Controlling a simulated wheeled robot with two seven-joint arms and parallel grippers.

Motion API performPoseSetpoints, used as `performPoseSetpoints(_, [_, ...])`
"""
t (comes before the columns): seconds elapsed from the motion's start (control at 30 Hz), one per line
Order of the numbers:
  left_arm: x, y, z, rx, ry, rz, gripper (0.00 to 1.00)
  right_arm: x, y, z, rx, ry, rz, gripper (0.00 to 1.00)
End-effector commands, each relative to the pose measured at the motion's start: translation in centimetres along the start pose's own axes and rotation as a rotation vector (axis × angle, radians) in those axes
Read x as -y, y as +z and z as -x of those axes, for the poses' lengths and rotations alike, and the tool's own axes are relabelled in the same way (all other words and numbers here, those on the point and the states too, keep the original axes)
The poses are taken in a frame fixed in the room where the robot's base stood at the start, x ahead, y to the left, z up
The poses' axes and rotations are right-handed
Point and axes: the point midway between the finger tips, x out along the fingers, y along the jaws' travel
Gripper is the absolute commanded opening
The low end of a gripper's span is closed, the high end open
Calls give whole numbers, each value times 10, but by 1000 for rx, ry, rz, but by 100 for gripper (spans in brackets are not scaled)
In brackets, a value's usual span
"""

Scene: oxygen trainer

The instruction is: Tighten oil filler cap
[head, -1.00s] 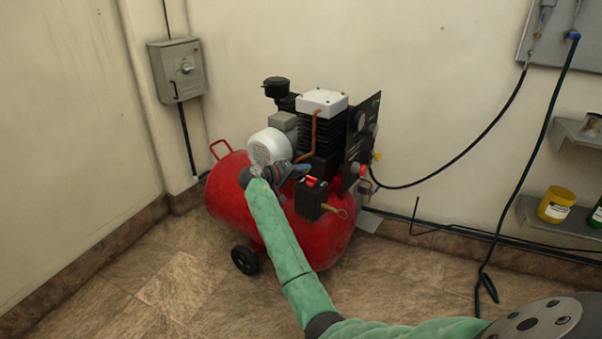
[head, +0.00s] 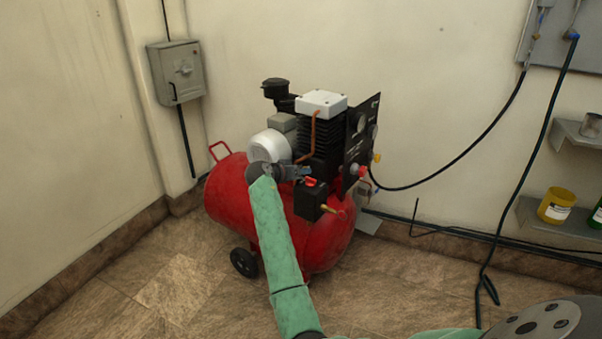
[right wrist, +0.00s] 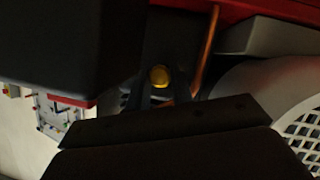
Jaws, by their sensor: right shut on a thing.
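The oil filler cap (right wrist: 159,76) shows as a small round yellow piece in the right wrist view, between the two dark fingertips of my right gripper (right wrist: 158,88). The fingers are shut on it. In the head view my right gripper (head: 300,172) reaches in at the compressor (head: 231,186), beside the black finned pump block (head: 318,135) and above the red tank. The cap is hidden there. I cannot tell how far the cap is screwed in. My left gripper is not in view.
The silver motor (head: 268,145) sits left of the gripper, and a black switch box (head: 308,202) with a red top sits just below right. A black gauge panel (head: 359,140) stands to the right. Hoses hang along the right wall. The floor in front is clear.

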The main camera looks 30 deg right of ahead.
Motion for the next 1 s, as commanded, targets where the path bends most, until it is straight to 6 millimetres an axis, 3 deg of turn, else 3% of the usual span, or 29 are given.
performPoseSetpoints(0.47, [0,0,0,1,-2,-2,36,1,2,0,2,-5,-9,0])
performPoseSetpoints(0.5, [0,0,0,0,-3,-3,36,1,2,0,2,-5,-9,31])
performPoseSetpoints(0.57, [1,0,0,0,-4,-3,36,1,2,0,2,-5,-9,42])
performPoseSetpoints(1.0, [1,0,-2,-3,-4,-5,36,0,0,6,1,-6,-10,45])
